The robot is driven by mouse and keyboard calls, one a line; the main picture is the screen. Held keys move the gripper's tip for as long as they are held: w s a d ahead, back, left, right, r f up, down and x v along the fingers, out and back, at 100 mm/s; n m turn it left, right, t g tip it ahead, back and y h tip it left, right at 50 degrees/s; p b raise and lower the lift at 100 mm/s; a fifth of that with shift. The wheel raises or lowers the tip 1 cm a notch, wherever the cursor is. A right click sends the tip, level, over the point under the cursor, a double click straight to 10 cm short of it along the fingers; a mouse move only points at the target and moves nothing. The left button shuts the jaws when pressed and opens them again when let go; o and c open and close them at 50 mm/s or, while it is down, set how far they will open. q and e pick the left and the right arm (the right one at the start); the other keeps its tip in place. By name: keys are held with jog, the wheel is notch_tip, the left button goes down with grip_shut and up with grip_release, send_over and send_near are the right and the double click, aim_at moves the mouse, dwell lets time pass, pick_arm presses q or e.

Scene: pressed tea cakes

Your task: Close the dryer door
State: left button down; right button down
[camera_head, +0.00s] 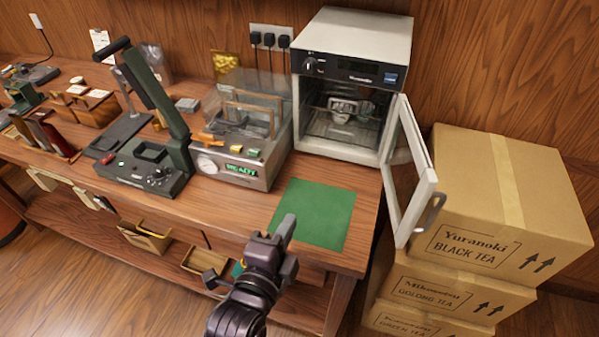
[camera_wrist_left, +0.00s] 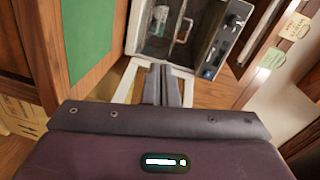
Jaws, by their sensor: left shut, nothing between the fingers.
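The dryer (camera_head: 350,40) is a white box with a dark control panel, standing at the back right of the bench. Its glass door (camera_head: 392,158) hangs wide open on the right side, swung out toward the front, with a grey handle (camera_head: 427,216) at its free edge. A wire rack with something on it shows inside. My left gripper (camera_head: 288,226) is shut and empty, in front of the bench edge and left of the door, apart from it. In the left wrist view its closed fingers (camera_wrist_left: 162,85) point toward the open dryer (camera_wrist_left: 160,28). My right gripper is not in view.
Stacked tea cartons (camera_head: 515,190) stand right of the open door, close to it. A green mat (camera_head: 312,212) lies flat on the bench before the dryer.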

pick_arm(q)
jog(key=w+d+r+m+t+p, duration=0.1)
jog(key=w+d+p, duration=0.1)
jog(key=w, duration=1)
jog(key=shift+r+m+p, duration=0.25)
jog(key=shift+m+p, duration=0.15)
jog(key=shift+p, duration=0.5)
jog(key=shift+w+d, duration=0.1)
dwell(0.6)
